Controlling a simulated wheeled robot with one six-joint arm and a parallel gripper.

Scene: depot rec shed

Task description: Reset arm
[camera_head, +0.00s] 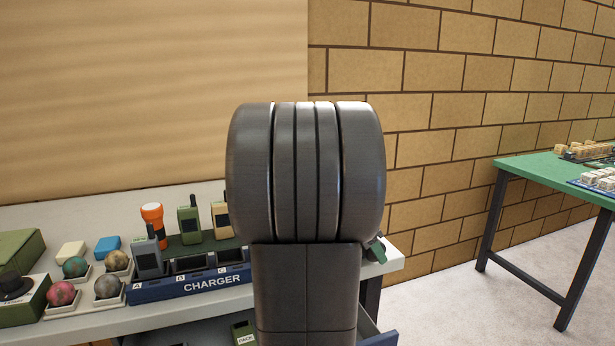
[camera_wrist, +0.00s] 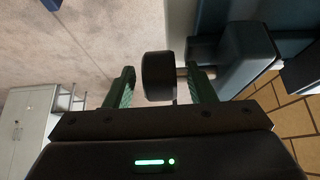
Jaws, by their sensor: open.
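My arm's dark grey links stand upright in the middle of the head view, folded close to the camera and hiding part of the table. My gripper (camera_wrist: 162,72) shows in the wrist view with its two green fingers spread wide apart. No object is held between them. A dark round cylinder shows between and beyond the fingers; I cannot tell whether it is part of my own body. A small dark green piece shows at the right side of my arm in the head view; I cannot tell what it is.
A blue charger (camera_head: 205,287) stands on the white table (camera_head: 90,325), a grey radio (camera_head: 148,260) in its left slot. Behind are an orange flashlight (camera_head: 153,222), a green radio (camera_head: 189,222) and a tan one (camera_head: 220,222). Several balls sit left. A green table (camera_head: 540,170) stands right.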

